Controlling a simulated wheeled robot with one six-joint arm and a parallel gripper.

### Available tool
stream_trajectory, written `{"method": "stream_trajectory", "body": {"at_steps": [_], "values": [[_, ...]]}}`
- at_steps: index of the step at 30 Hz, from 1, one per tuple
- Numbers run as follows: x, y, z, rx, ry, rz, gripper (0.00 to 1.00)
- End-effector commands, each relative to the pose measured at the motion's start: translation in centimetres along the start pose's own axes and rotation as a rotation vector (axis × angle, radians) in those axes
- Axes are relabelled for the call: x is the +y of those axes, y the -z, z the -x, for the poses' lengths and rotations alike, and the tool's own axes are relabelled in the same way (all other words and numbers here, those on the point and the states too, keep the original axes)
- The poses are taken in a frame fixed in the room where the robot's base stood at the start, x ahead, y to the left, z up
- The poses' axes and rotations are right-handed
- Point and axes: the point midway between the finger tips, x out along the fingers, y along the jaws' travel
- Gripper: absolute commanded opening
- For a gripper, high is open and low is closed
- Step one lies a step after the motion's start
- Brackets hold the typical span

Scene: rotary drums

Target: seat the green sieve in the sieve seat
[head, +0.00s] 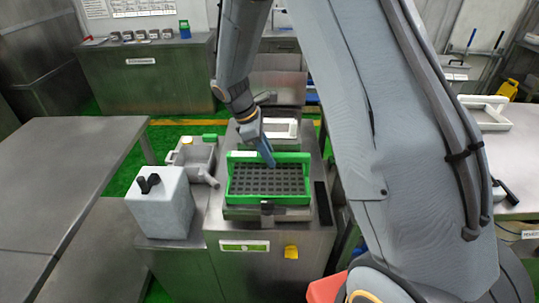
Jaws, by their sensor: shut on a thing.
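The green sieve (232,183) is a rectangular green frame with a dark grid floor. It lies roughly level at the middle of the steel machine. My gripper (269,161) comes down from above with its blue fingers at the sieve's far rim, shut on it. The sieve seat (267,213) seems to be the metal frame directly under the sieve, mostly hidden by it. I cannot tell whether the sieve rests fully in it or sits slightly above it.
A white frame (291,127) lies behind the sieve. A bare steel table (60,180) is at far left. My arm hides much of the right side.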

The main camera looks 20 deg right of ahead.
Motion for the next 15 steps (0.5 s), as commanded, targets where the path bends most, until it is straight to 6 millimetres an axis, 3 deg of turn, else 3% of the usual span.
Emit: {"method": "stream_trajectory", "body": {"at_steps": [15], "values": [[0.04,0.32,-0.72,0.000,-0.001,0.000,0.00]]}}
